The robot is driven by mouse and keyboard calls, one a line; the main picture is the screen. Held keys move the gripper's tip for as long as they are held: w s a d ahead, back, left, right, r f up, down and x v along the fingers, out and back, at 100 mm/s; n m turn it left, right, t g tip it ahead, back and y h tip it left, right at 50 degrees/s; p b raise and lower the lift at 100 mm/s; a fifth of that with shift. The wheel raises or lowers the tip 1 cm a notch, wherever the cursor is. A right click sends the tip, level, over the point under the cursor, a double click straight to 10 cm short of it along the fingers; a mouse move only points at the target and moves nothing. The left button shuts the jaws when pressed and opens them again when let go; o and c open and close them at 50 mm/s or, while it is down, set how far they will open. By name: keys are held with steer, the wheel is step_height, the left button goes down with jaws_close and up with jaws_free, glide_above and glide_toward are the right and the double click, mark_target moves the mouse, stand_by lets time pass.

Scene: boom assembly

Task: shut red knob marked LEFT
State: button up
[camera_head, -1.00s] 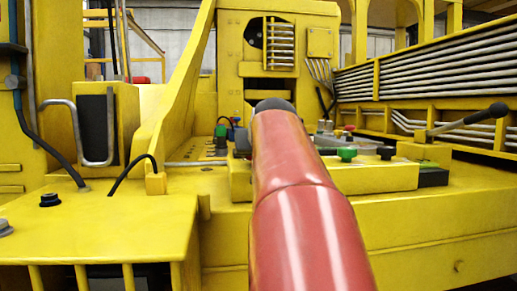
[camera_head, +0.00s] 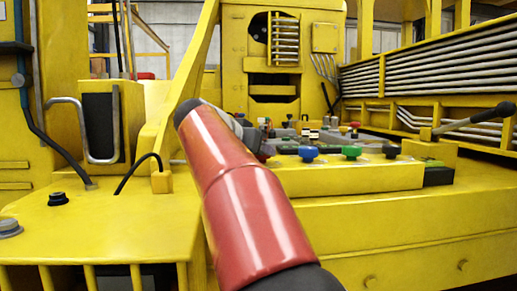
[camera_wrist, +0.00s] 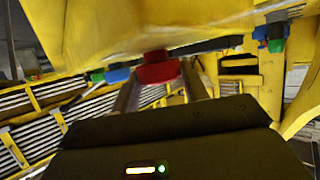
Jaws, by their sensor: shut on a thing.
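A red knob (camera_wrist: 158,68) sits between the two fingers of my gripper (camera_wrist: 158,84) in the wrist view. My gripper is shut on it. In the head view a dark red knob (camera_head: 265,153) shows just right of my red arm, beside a blue knob (camera_head: 308,153). My gripper is mostly hidden behind my arm there. No LEFT marking is readable in either view.
A green knob (camera_head: 351,152) and a black knob (camera_head: 391,151) stand to the right on the same yellow control panel (camera_head: 350,178). A lever with a black handle (camera_head: 492,112) sticks out at the far right. Several smaller controls stand behind.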

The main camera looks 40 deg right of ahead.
steer(key=shift+f+m+g, duration=0.2)
steer(key=shift+m+g, duration=0.1)
steer(key=shift+g, duration=0.1)
steer(key=o, duration=1)
steer(key=shift+r, duration=0.1)
steer(key=v, duration=0.8)
steer(key=shift+w, duration=0.1)
